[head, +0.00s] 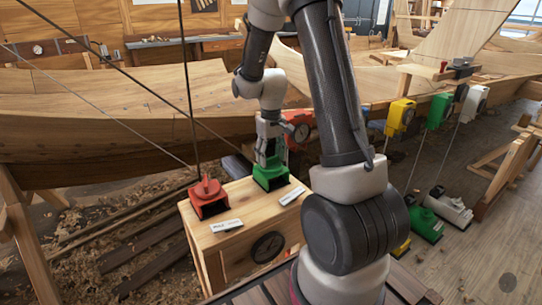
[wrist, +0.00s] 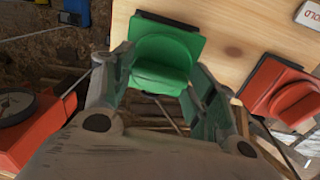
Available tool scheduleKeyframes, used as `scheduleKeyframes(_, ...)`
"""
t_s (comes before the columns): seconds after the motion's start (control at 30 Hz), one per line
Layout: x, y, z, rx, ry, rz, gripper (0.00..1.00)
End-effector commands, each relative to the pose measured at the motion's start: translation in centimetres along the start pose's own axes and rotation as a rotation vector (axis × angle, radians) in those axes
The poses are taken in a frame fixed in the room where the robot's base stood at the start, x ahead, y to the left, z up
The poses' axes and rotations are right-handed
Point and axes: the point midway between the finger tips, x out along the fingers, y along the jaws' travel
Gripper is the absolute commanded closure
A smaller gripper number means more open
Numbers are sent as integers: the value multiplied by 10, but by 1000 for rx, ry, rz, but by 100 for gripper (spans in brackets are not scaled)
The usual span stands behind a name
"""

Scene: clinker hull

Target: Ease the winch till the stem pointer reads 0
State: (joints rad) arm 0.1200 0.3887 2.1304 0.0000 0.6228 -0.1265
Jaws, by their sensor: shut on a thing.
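A wooden stand (head: 212,240) carries a green knob (head: 270,176) and a red knob (head: 208,196) on square bases. My gripper (head: 268,150) reaches down over the green knob from above. In the wrist view its fingers (wrist: 165,95) lie on both sides of the green knob (wrist: 163,62) and are shut on it. The red knob (wrist: 296,100) stands free at the right there. A round dark dial (head: 268,247) is on the stand's front; its reading is too small to tell. I cannot tell which part is the stem pointer.
A red box with a dark dial (head: 299,128) stands behind my gripper by the planked hull (head: 110,115). Ropes (head: 187,85) cross at the left. Yellow (head: 400,115), green and white units hang at the right, with lines down to floor units (head: 425,222).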

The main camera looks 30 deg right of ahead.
Motion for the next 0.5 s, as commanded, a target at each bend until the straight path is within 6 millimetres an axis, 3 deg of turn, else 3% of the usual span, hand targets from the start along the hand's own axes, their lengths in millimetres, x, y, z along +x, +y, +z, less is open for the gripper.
scheduleKeyframes(0.5, -1, 0, -1, -149, 2, 1, 67)
